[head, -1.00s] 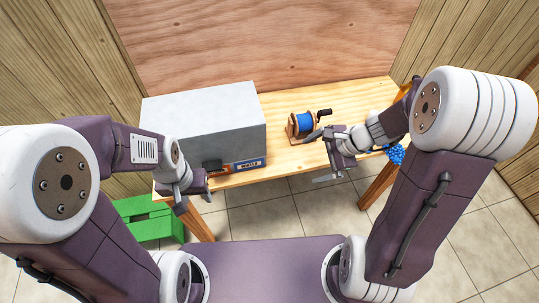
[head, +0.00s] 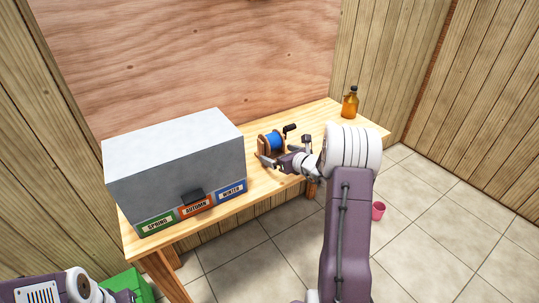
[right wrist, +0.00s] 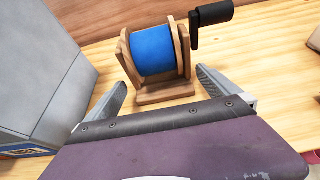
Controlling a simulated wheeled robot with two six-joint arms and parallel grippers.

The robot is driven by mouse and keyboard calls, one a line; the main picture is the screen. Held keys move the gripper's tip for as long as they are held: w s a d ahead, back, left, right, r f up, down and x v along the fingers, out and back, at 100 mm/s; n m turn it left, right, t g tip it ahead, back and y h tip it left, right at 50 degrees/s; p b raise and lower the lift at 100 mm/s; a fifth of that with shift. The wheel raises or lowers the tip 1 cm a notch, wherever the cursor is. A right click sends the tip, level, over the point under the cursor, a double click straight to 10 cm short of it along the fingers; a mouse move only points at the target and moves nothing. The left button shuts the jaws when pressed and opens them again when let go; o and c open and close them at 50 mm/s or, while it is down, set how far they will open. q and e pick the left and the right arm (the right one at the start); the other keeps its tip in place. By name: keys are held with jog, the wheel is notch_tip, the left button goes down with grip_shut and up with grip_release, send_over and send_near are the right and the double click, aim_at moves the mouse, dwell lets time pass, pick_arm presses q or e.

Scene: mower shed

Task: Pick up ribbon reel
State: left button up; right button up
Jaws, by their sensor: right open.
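The ribbon reel (head: 271,142) is a blue roll on a wooden stand with a black crank, upright on the workbench right of the grey box. It also shows in the right wrist view (right wrist: 153,50), top centre. My right gripper (head: 286,153) is open at the reel's near side. In the right wrist view its fingers (right wrist: 162,82) point toward the reel, one to each side of its base, with nothing held. My left gripper is cut off at the bottom left of the head view, its fingers not clear.
A grey box (head: 175,150) labelled SPRING, AUTUMN and WINTER stands left on the wooden workbench (head: 325,126). An amber bottle (head: 350,104) stands at the bench's right end. A pink cup (head: 378,211) is on the tiled floor. A green object (head: 128,283) sits low at left.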

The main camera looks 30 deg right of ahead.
aim_at(275, 154)
jog(key=x, duration=0.6)
jog(key=shift+f, duration=0.1)
jog(key=shift+s, duration=0.2)
jog(key=c, duration=1.5)
